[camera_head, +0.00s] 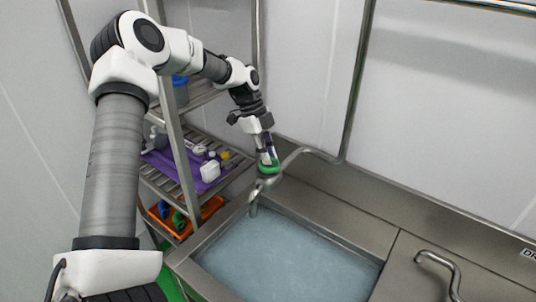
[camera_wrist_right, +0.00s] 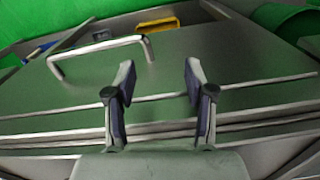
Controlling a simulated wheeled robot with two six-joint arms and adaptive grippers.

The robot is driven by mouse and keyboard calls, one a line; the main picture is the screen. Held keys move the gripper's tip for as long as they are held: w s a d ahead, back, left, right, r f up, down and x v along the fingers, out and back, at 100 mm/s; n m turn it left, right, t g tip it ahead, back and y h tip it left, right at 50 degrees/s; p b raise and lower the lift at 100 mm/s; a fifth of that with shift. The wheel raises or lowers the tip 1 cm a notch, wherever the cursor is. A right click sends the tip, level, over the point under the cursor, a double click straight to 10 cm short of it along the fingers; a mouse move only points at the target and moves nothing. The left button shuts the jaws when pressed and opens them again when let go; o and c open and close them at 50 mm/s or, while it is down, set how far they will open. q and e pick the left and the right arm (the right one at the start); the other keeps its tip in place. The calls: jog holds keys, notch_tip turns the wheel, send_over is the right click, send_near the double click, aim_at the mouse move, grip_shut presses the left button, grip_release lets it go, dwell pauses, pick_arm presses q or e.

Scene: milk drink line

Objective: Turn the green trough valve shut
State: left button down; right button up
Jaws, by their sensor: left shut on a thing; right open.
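The green trough valve (camera_head: 268,168) sits on top of the steel tap at the back left corner of the trough (camera_head: 300,262), which holds water. My left gripper (camera_head: 267,155) reaches down from above and is shut on the green valve; its fingers hide part of the handle. The tap spout (camera_head: 254,200) curves down over the water; I cannot tell whether water runs from it. My right gripper (camera_wrist_right: 158,105) shows in the right wrist view, open and empty, in front of a steel surface.
A steel rack (camera_head: 175,125) with a purple tray (camera_head: 186,170) and an orange crate (camera_head: 212,207) stands left of the trough. A bent steel handle (camera_head: 440,262) rises from the counter at right; a similar handle (camera_wrist_right: 97,46) shows in the right wrist view.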

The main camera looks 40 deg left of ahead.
pick_arm(q)
jog(key=c, duration=1.2)
grip_release()
jog(key=v, duration=1.2)
jog(key=shift+a, duration=0.1)
